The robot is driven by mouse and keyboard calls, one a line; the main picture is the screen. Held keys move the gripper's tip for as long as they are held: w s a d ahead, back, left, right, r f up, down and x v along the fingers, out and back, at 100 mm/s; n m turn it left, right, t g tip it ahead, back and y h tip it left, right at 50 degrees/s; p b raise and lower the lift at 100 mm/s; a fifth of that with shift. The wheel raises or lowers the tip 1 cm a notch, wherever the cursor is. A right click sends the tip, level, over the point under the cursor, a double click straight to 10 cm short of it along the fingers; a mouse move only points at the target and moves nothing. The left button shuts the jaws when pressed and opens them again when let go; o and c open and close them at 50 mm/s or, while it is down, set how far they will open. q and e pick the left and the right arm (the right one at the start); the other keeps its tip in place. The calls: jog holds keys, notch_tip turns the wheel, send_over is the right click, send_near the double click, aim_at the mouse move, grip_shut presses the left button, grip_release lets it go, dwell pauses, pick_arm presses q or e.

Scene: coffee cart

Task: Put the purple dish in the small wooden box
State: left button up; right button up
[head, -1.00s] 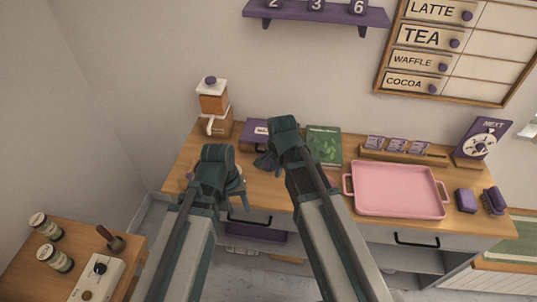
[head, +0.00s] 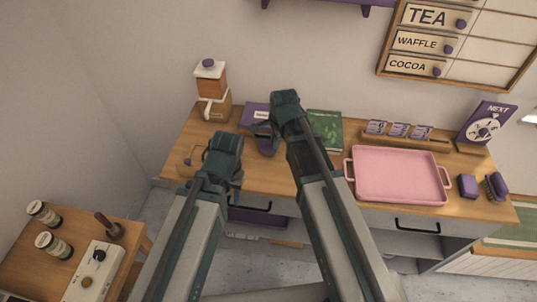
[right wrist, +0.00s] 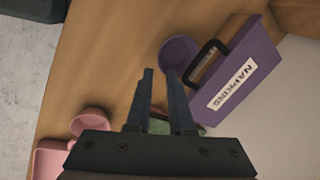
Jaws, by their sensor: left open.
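The purple dish (head: 268,146) sits on the wooden counter, partly behind my right gripper in the head view. It also shows in the right wrist view (right wrist: 179,52), beside the purple napkin holder. My right gripper (right wrist: 160,73) has its two fingers apart with bare wood showing between them. Its right fingertip is close to the dish's near edge; I cannot tell if they touch. It also shows in the head view (head: 264,130). My left gripper (head: 222,184) is open above the counter's left front edge.
The napkin holder (right wrist: 236,72) stands just right of the dish. A green book (head: 326,130), a pink tray (head: 402,200) and a wooden card rack (head: 405,140) stand to the right. A grinder (head: 211,88) stands at the back left.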

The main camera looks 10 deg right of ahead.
aim_at(269, 148)
pick_arm(q)
jog(key=shift+f+b, duration=1.2)
jog(key=shift+f, duration=0.55)
pick_arm(e)
jog(key=shift+x, duration=1.8)
pick_arm(q)
jog(key=shift+f, duration=0.1)
pick_arm(e)
jog(key=shift+f, duration=0.1)
jog(key=b+x, duration=0.5)
jog(key=shift+s+a+f, duration=0.1)
jog(key=shift+a, duration=0.2)
pick_arm(q)
notch_tip(269, 148, down, 5)
jog(key=shift+r, duration=0.1)
pick_arm(e)
grip_shut()
jog(key=shift+s, duration=0.1)
